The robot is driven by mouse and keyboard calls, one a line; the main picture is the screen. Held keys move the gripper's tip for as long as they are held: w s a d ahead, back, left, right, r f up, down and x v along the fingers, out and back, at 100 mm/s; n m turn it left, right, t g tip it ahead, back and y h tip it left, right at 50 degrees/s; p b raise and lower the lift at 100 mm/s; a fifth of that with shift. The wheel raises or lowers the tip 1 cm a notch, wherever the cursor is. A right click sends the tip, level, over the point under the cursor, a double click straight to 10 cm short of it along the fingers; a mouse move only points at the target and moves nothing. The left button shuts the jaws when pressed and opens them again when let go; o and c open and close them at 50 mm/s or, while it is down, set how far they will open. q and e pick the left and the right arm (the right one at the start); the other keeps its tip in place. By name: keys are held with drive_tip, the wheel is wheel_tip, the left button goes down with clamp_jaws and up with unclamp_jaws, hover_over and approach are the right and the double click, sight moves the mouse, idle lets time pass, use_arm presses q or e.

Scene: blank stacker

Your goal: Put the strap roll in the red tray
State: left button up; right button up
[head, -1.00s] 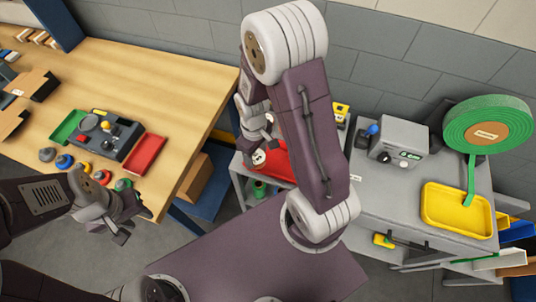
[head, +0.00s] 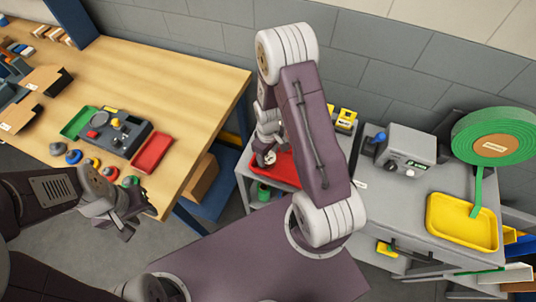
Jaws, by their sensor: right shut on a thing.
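My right gripper (head: 266,156) is low over the left end of the red tray (head: 288,172), on the grey stand. It is shut on a small pale round thing with dark marks, seemingly the strap roll (head: 270,159). My fingers partly hide it, and I cannot tell whether it touches the tray. My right arm covers the tray's right part. My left gripper (head: 130,222) is open and empty in front of the wooden table's edge.
A large green reel (head: 466,133) hangs over a yellow tray (head: 440,240) at right, beside a grey machine (head: 405,150). The wooden table (head: 190,85) holds another red tray (head: 152,153), a green tray (head: 78,122) and several coloured knobs.

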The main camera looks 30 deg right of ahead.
drive_tip(key=shift+f, duration=0.2)
drive_tip(key=o, duration=1.6)
drive_tip(key=shift+c, duration=0.2)
drive_tip(key=shift+r, duration=0.2)
